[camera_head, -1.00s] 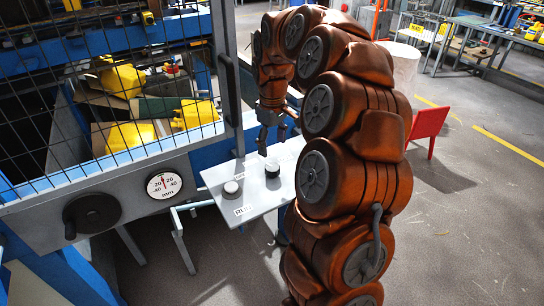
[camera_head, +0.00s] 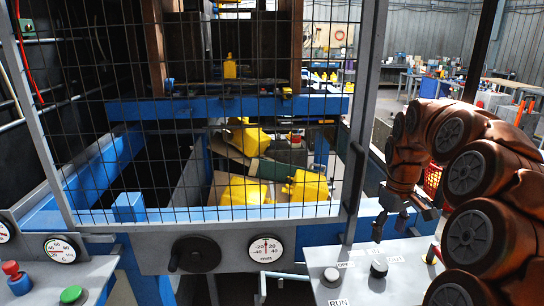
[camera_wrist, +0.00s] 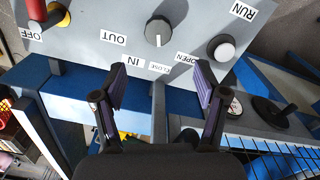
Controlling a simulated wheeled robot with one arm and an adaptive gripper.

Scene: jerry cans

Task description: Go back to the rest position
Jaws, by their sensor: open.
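My gripper (camera_head: 391,220) hangs at the end of my brown arm at the right of the head view, above the grey control panel (camera_head: 322,262). In the wrist view my gripper (camera_wrist: 160,88) has its two fingers spread apart with nothing between them. A rotary knob (camera_wrist: 158,32) with a white pointer line sits on the panel beyond the fingertips. A white-topped button (camera_wrist: 221,48) stands to its right by the RUN label. The labels OUT, IN, OPEN and CLOSE lie around the knob. My fingers appear apart from the panel controls.
A wire-mesh guard (camera_head: 200,110) encloses yellow jerry cans (camera_head: 243,190). Below it are a black handwheel (camera_head: 196,253) and a white mm dial (camera_head: 264,250). A red button (camera_head: 12,270) and green button (camera_head: 72,294) are at lower left. A workshop floor lies behind at right.

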